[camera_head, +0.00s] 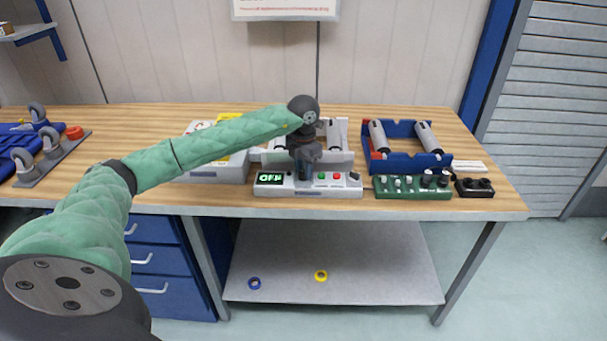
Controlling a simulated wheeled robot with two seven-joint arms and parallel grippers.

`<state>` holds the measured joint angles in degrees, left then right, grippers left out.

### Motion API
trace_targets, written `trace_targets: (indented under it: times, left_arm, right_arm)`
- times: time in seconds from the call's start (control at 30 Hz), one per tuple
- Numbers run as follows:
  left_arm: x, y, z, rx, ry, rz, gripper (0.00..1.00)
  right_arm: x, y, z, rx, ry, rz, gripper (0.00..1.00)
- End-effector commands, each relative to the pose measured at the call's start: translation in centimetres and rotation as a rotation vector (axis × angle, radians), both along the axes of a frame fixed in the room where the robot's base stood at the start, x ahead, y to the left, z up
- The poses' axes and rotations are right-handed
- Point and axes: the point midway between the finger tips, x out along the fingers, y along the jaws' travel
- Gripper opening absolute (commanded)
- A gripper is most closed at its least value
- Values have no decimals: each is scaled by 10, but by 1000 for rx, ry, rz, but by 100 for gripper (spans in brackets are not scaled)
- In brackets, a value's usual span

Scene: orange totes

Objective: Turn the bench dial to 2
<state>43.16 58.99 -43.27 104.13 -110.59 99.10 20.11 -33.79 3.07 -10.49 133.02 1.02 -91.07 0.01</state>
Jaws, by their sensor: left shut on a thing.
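A light grey control box (325,191) stands at the front edge of the wooden bench. Its display (269,178) reads OFF, in bright characters on black. My left gripper (304,180) points down onto the box just right of the display. It is shut on what appears to be the bench dial, which the gripper hides, so I cannot read the dial's pointer. Green and red buttons and a small dark knob (354,176) sit to the right on the same box. My right gripper is not in view.
A green box with several knobs (410,191) and a small black box (474,188) stand to the right. Behind are a blue roller frame (401,163) and a grey one. Blue caster parts (38,155) lie at far left. Rings lie on the lower shelf (350,285).

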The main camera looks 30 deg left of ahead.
Motion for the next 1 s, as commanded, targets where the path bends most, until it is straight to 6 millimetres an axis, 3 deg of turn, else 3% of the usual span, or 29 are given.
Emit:
trace_targets:
  times: [0.2, 0.37, 0.73, 1.0]
  left_arm:
    - [0, 1, -1, 2, -1, -65, 7]
    - [0, 1, -1, 3, -1, -111, 7]
    - [1, 1, -2, 2, -2, -242, 7]
    - [1, 1, -3, 3, -3, -462, 7]
  right_arm:
    - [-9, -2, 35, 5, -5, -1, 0]
    - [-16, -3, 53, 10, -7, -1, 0]
    - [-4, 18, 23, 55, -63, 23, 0]
    - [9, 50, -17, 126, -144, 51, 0]
